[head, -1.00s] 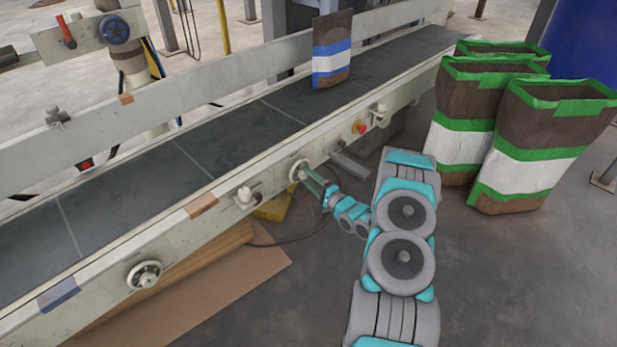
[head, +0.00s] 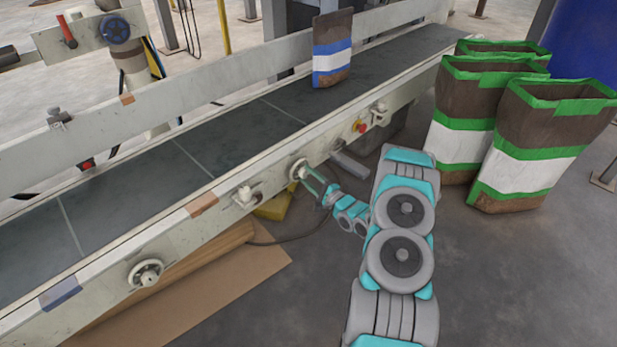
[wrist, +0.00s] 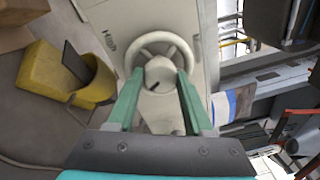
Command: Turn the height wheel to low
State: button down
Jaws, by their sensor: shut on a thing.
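A pale handwheel (head: 298,166) is on the near side of the conveyor frame. In the wrist view the handwheel (wrist: 160,37) shows a round rim, spokes and a hub with a small dark mark at its lower edge. My gripper (wrist: 160,78) has its two green fingers closed on either side of the hub. In the head view my gripper (head: 307,173) reaches the wheel from the front right. Lettering (wrist: 110,41) beside the wheel is too blurred to read, so I cannot tell the wheel's setting.
Another handwheel (head: 146,273) is further left on the frame, and a blue wheel (head: 116,30) is at the back. A blue-banded bag (head: 332,65) stands on the belt (head: 230,135). Green-trimmed bags (head: 530,145) stand right of my arm. A yellow object (wrist: 60,72) is below the frame.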

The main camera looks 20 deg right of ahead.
jog(key=shift+c, duration=1.5)
grip_release()
jog(key=shift+s, duration=0.1)
jog(key=v, duration=0.7)
jog(key=shift+s+b, duration=0.3)
jog(key=shift+b, duration=0.15)
jog(key=shift+w+d, duration=0.1)
jog(key=shift+d, duration=0.05)
